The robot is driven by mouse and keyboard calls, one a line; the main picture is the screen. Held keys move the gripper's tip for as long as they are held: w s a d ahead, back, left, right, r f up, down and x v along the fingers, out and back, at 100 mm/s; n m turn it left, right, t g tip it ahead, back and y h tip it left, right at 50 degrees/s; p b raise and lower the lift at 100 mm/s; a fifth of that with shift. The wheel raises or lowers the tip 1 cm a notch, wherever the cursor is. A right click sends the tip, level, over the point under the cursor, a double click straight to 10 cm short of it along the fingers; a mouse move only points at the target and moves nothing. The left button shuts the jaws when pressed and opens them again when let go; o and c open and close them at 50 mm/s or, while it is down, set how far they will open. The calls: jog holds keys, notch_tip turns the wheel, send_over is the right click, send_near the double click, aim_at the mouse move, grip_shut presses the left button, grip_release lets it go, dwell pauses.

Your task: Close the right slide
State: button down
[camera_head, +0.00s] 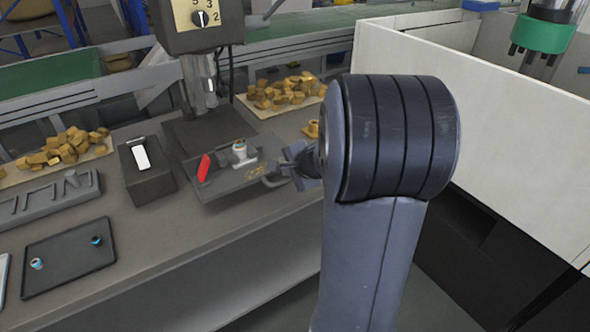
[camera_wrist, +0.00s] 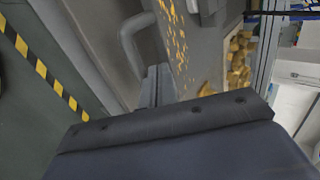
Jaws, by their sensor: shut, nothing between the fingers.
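A dark slide plate (camera_head: 218,188) juts out from under a dialed machine (camera_head: 200,62) on the bench. It carries a red piece (camera_head: 204,168), a small white fixture (camera_head: 241,152) and yellow chips. Its grey loop handle (camera_head: 274,182) is at the right front edge. My gripper (camera_head: 300,166) is beside the handle, partly hidden by my arm. In the wrist view the handle (camera_wrist: 130,42) is left of my shut, empty fingers (camera_wrist: 158,74), and the chip-strewn plate (camera_wrist: 200,35) lies to the right. Whether the fingers touch the handle is unclear.
A dark box with a white switch (camera_head: 140,158) stands left of the slide. A black tray (camera_head: 68,262) with two small parts lies at the front left. Yellow blocks (camera_head: 285,92) lie behind. A white partition (camera_head: 480,110) stands at right.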

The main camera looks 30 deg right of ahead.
jog(key=shift+x, duration=1.05)
